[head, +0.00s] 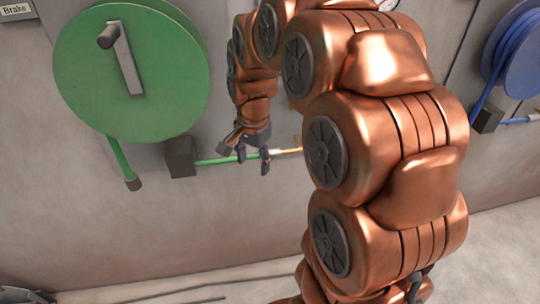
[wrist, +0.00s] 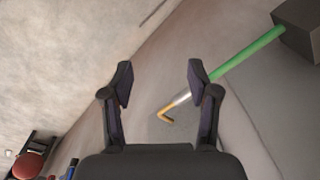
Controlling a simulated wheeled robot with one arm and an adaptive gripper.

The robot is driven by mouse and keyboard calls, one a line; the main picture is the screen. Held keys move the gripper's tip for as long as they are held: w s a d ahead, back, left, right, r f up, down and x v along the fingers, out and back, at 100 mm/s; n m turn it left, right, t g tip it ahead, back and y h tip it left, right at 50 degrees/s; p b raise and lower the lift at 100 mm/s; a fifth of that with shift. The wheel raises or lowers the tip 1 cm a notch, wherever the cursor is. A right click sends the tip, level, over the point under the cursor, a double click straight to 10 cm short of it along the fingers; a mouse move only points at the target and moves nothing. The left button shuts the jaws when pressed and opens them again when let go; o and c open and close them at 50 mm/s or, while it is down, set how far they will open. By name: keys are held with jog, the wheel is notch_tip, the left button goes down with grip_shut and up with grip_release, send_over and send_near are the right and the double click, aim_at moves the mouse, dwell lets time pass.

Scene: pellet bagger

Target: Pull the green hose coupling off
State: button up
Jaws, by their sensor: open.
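A green hose (head: 215,161) runs right from a dark block. It also shows in the wrist view (wrist: 247,55). At its end is a pale silver coupling (wrist: 182,97), which shows small in the head view (head: 276,152). A bent yellow-orange pipe (wrist: 166,115) continues from the coupling. My gripper (head: 253,159) is open, with its fingers around the hose line close to the coupling. In the wrist view the gripper (wrist: 158,83) is empty. Its right finger overlaps the hose and coupling joint and hides part of it. I cannot tell whether they touch.
A green reel (head: 150,75) with a crank hangs on the wall at left. A blue reel (head: 522,55) with a blue hose is at far right.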

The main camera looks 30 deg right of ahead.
aim_at(270, 151)
jog(key=w+d+f+m+t+b, duration=0.1)
jog(key=w+d+f+m, duration=0.2)
jog(key=w+d+m, duration=0.3)
jog(key=w+d+f+m+b, duration=0.1)
jog(key=w+d+f+m, duration=0.2)
jog(key=w+d, duration=0.4)
jog(key=shift+h, duration=0.4)
jog(key=shift+d+f+p, duration=0.2)
jog(key=shift+f+p, duration=0.25)
jog(key=shift+f, duration=0.8)
jog(key=shift+d+f+p, duration=0.15)
jog(key=shift+f+p, duration=0.25)
jog(key=shift+f, duration=0.9)
jog(key=shift+d+f+p, duration=0.2)
jog(key=shift+f+p, duration=0.25)
jog(key=shift+f, duration=0.8)
grip_shut()
